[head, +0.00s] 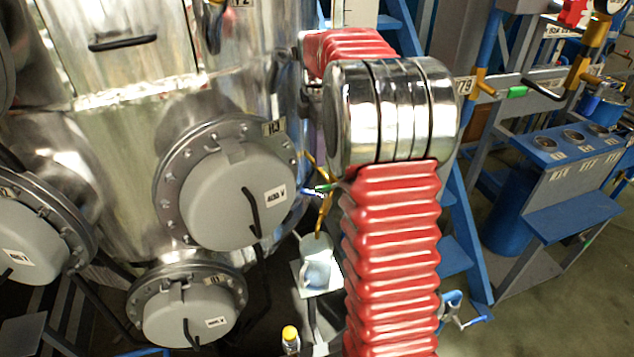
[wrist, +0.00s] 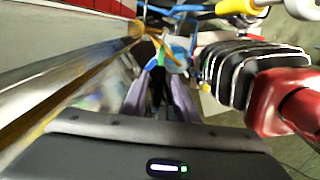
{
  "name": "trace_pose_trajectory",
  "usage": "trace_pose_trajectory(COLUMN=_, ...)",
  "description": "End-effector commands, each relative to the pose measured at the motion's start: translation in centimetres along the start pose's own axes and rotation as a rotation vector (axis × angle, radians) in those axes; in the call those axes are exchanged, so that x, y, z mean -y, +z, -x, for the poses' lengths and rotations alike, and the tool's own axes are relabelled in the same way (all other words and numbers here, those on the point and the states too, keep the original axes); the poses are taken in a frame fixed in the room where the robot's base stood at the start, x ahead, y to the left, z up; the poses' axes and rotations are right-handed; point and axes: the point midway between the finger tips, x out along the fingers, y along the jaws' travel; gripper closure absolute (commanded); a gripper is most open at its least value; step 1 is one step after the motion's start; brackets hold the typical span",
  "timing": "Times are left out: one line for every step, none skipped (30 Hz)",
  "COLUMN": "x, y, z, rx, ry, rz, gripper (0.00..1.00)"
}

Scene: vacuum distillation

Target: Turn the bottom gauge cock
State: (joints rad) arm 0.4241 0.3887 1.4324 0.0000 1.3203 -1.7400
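A small green-handled cock (head: 322,189) on a thin yellow pipe (head: 326,214) shows beside the large vessel in the head view, just left of my red ribbed arm. I take it for the bottom gauge cock, but its label cannot be read. In the wrist view, my gripper (wrist: 160,88) has its two purplish-grey fingers apart. A green and blue piece (wrist: 161,56) appears at or just beyond the gap between the fingertips; contact cannot be told.
The shiny metal vessel (head: 110,140) with round bolted hatches (head: 236,195) fills the left. A pale container (head: 318,265) stands below the yellow pipe. A yellow-capped bottle (head: 290,339) is at the bottom.

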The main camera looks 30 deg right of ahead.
Motion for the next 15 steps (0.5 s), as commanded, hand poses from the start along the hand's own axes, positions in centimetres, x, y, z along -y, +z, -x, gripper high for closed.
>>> trace_pose_trajectory(x=0.0, y=0.0, z=-0.9, rx=0.0, ry=-0.003, rz=0.0, gripper=0.73)
trace_pose_trajectory(x=0.0, y=0.0, z=-1.3, rx=-0.001, ry=-0.003, rz=0.0, gripper=0.73)
trace_pose_trajectory(x=0.0, y=0.0, z=-1.9, rx=0.0, ry=-0.003, rz=0.0, gripper=0.73)
trace_pose_trajectory(x=0.1, y=-0.1, z=-2.4, rx=-0.001, ry=-0.004, rz=0.0, gripper=0.73)
trace_pose_trajectory(x=0.1, y=-0.1, z=-2.9, rx=-0.001, ry=-0.004, rz=0.0, gripper=0.73)
trace_pose_trajectory(x=0.0, y=-0.1, z=-3.5, rx=-0.001, ry=-0.003, rz=0.0, gripper=0.73)
trace_pose_trajectory(x=0.1, y=-0.1, z=-4.0, rx=-0.001, ry=-0.004, rz=0.001, gripper=0.73)
trace_pose_trajectory(x=0.1, y=-0.1, z=-4.5, rx=-0.001, ry=-0.004, rz=0.001, gripper=0.73)
trace_pose_trajectory(x=0.0, y=-0.1, z=-5.0, rx=0.0, ry=-0.003, rz=0.001, gripper=0.73)
trace_pose_trajectory(x=0.1, y=-0.1, z=-5.5, rx=-0.001, ry=-0.004, rz=0.001, gripper=0.73)
trace_pose_trajectory(x=0.1, y=-0.1, z=-6.0, rx=-0.001, ry=-0.003, rz=0.001, gripper=0.73)
trace_pose_trajectory(x=0.0, y=-0.1, z=-6.6, rx=0.0, ry=-0.003, rz=0.001, gripper=0.73)
trace_pose_trajectory(x=0.0, y=-0.1, z=-7.0, rx=-0.001, ry=-0.003, rz=0.001, gripper=0.73)
trace_pose_trajectory(x=0.0, y=-0.1, z=-7.5, rx=0.0, ry=-0.003, rz=0.001, gripper=0.73)
trace_pose_trajectory(x=0.1, y=-0.1, z=-8.2, rx=-0.001, ry=-0.004, rz=0.001, gripper=0.73)
